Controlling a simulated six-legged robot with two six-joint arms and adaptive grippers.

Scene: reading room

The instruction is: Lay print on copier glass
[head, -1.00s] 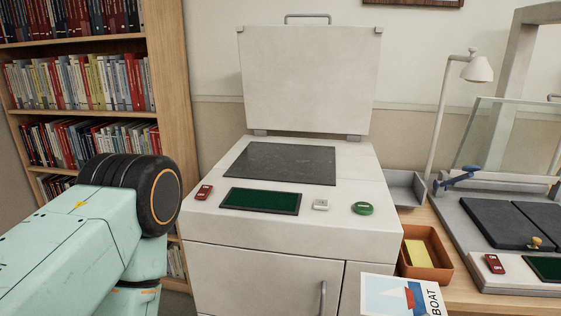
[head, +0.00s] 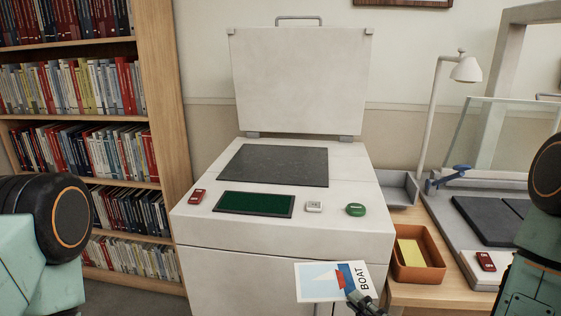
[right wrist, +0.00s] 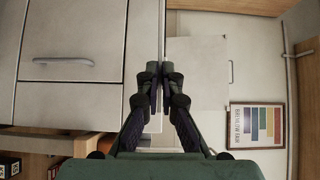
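The print (head: 318,282), a white sheet with a boat picture and the word BOAT, is at the bottom of the head view, in front of the copier (head: 290,232). My right gripper (head: 357,297) is shut on its right edge. In the right wrist view the gripper's fingers (right wrist: 159,82) are close together and the print is hard to make out, seemingly edge-on. The dark copier glass (head: 272,165) lies bare on the copier's top. The lid (head: 298,82) stands open behind it. My left gripper is out of view; only part of that arm shows.
A green screen (head: 253,204), a red device (head: 197,196), a grey button (head: 314,207) and a green button (head: 356,209) sit along the copier's front. To the right are an orange tray (head: 418,262) with yellow paper, a lamp (head: 466,70) and another machine. A bookcase (head: 165,130) stands left.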

